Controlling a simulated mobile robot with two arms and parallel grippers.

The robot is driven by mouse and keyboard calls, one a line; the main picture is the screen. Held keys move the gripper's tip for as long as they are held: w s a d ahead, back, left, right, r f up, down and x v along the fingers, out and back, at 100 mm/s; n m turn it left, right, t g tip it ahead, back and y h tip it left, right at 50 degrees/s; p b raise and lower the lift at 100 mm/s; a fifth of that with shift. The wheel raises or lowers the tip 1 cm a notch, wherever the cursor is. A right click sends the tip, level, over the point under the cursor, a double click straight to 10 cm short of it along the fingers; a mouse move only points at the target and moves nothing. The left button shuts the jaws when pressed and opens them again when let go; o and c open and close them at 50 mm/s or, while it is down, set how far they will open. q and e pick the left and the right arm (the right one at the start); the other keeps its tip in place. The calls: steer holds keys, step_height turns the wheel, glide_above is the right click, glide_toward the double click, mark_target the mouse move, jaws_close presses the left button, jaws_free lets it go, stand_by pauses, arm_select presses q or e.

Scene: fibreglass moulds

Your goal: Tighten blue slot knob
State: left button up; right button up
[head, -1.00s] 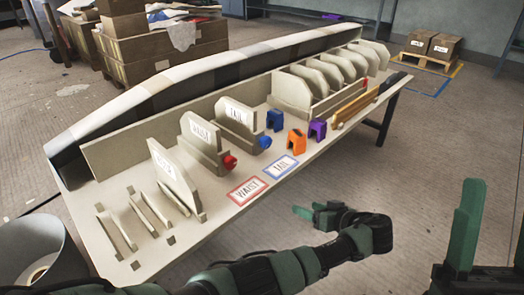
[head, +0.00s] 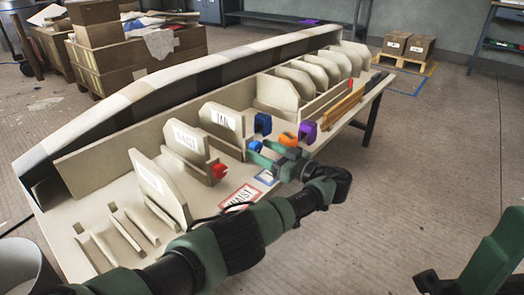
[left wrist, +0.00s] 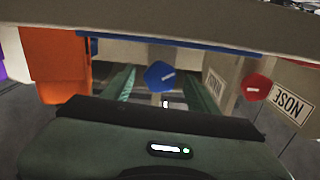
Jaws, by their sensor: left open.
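The blue slot knob (head: 255,146) sits at the front end of the TAIL mould slot (head: 222,121). My left gripper (head: 262,158) is open beside it, over the front of the table. In the left wrist view the blue knob (left wrist: 160,77), with a pale mark on its face, lies between the two green fingers (left wrist: 163,92), which stand apart from it on both sides. Whether they touch it cannot be told. My right gripper (head: 470,275) is partly in view at the lower right.
Blue, orange and purple clamps (head: 307,132) stand just beyond my left gripper; the orange one (left wrist: 55,65) looms close in the left wrist view. The red-bordered WAIST card (head: 240,196) lies nearby. Several upright panels (head: 300,78) stand farther along the table (head: 75,205).

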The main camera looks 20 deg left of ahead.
arm_select(q)
steer(key=shift+w+a, duration=0.1)
steer(key=shift+a, duration=0.05)
jaws_close()
steer(key=shift+m, duration=0.3)
steer(key=shift+m, duration=3.1)
jaws_free()
